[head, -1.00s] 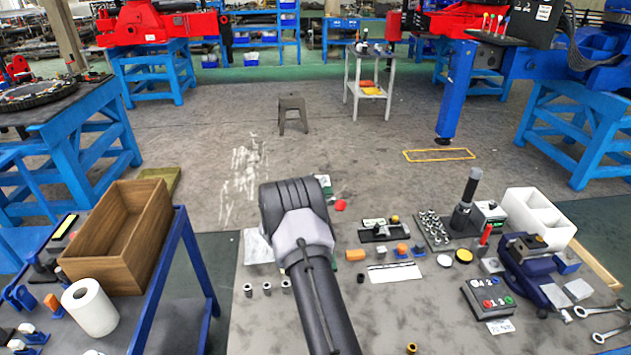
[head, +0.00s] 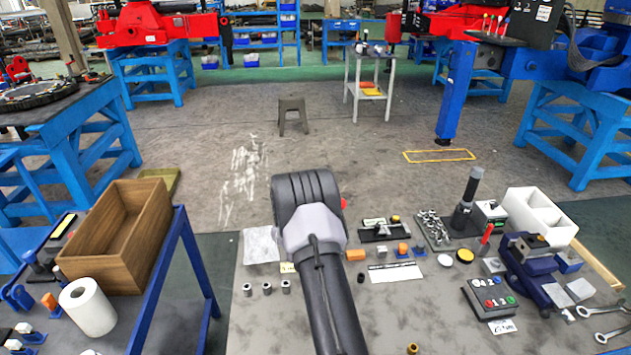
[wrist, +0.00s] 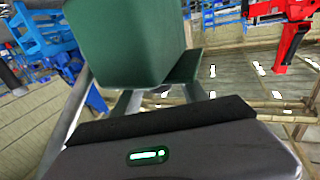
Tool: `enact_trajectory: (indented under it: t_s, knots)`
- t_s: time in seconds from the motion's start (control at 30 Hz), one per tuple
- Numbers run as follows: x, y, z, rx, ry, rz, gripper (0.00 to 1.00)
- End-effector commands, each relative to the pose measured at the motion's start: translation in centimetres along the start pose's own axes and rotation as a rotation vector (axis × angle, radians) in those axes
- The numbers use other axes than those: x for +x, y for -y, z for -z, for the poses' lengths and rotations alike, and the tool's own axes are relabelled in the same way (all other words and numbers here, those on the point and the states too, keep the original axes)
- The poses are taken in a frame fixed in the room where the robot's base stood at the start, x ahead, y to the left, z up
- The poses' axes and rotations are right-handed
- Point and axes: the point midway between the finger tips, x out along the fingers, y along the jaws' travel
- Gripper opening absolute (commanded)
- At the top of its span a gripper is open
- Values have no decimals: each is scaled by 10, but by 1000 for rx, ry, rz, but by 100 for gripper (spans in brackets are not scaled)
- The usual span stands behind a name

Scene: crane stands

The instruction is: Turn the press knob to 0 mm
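My gripper (wrist: 150,145) shows in the wrist view as a dark housing with a lit green strip. Its fingertips are not clear, so I cannot tell whether it is open or shut. In the head view it is hidden behind my wrist and forearm. A large dark green block (wrist: 125,45) fills the upper middle of the wrist view, close to my gripper; it may be the press body. A small red round part (head: 344,203) peeks out beside my wrist in the head view; I cannot tell whether it is the press knob. No scale reading is legible.
On the bench, a control box (head: 491,299) with coloured buttons and a blue vise (head: 530,262) stand right. A black-handled tool (head: 467,195) and white bin (head: 540,215) stand behind. Three small metal cylinders (head: 267,289) are left of my arm. A wooden box (head: 118,235) is further left.

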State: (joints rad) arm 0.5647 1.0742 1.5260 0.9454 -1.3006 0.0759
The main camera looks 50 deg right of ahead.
Motion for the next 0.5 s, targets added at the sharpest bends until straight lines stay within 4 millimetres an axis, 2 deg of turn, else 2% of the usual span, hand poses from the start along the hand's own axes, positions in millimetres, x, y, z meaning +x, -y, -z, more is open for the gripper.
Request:
enact_trajectory:
  t_s: [0.3, 0.37, 0.5]
  knots:
    - [-3, 0, 1, 0, 0, 0, 50]
    - [-9, 1, 1, 0, 0, 0, 50]
    - [-40, 1, 2, -2, 2, 2, 50]
